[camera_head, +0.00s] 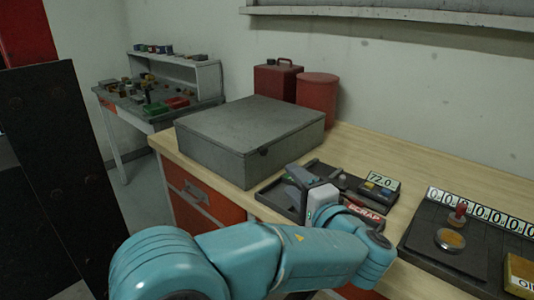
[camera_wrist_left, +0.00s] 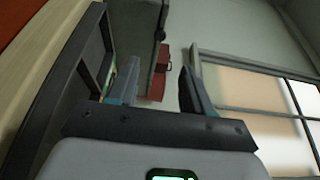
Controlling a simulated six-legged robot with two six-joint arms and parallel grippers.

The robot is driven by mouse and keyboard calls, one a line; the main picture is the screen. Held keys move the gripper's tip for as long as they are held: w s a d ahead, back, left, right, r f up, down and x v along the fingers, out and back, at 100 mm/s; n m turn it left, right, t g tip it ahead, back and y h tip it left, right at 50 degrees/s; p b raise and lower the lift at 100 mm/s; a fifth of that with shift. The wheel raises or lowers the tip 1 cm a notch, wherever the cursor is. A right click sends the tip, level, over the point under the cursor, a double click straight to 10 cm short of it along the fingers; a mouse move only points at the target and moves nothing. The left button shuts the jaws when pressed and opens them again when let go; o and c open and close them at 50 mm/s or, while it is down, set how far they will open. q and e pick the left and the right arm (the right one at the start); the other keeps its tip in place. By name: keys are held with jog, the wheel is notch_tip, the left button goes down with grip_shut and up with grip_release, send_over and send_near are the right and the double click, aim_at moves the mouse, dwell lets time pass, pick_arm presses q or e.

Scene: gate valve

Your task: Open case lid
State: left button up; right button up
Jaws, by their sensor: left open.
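A grey, flat, box-shaped case (camera_head: 245,130) sits on the workbench with its lid shut. A small dark latch or catch shows on its front side, near the right. My left gripper (camera_head: 296,183) is just right of the case's front right corner, low over a dark tray, with its fingers towards the case and apart from it. In the left wrist view the two fingers (camera_wrist_left: 157,88) are spread with nothing between them. The case cannot be made out clearly in that view. My right gripper is not in view.
A dark tray (camera_head: 272,198) and a scrap-labelled block (camera_head: 366,214) lie by my gripper. A red can (camera_head: 278,80) and red cylinder (camera_head: 317,91) stand behind the case. A dark board with number labels (camera_head: 440,238) is at right. Bare wooden bench (camera_head: 390,150) lies behind.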

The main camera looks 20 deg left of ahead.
aim_at(265, 152)
pick_arm(q)
jog(key=p+x, duration=0.1)
jog(key=x, duration=1)
jog(key=shift+w+p, duration=0.1)
jog(key=shift+p, duration=0.25)
jog(key=shift+w+a, duration=0.4)
jog(key=shift+a, duration=0.1)
jog(key=shift+w+a, duration=0.15)
jog(key=shift+w, duration=0.05)
grip_shut()
jog(key=shift+r, duration=0.1)
